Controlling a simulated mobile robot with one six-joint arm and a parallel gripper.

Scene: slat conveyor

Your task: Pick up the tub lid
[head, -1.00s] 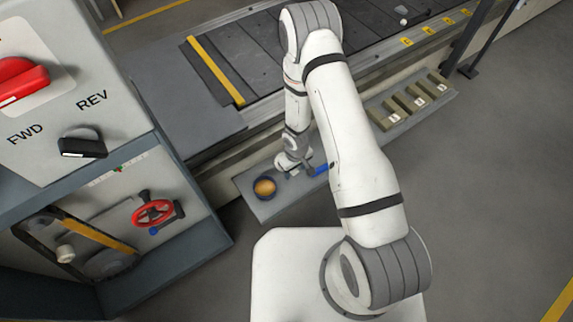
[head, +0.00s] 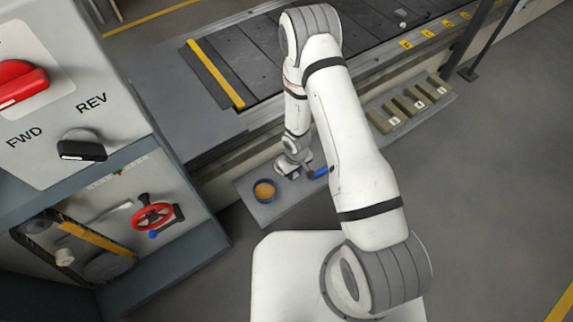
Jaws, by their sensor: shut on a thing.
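A small round blue tub (head: 264,191) with tan contents stands open at the left end of the grey shelf (head: 285,207) along the conveyor. My gripper (head: 291,173) is low over that shelf, just right of the tub. It is shut on a small dark thing, which I take to be the tub lid; it is mostly hidden by the jaws and wrist, so its shape and any contact with the shelf are unclear. A blue-handled tool (head: 318,172) lies close to the right of my gripper, partly behind my arm.
Several olive blocks (head: 410,104) sit on the shelf further right. The slat conveyor (head: 300,47) runs behind the shelf, with small pieces on it. A control cabinet (head: 203,215) with a red handwheel (head: 153,215) stands at left. The floor at right is clear.

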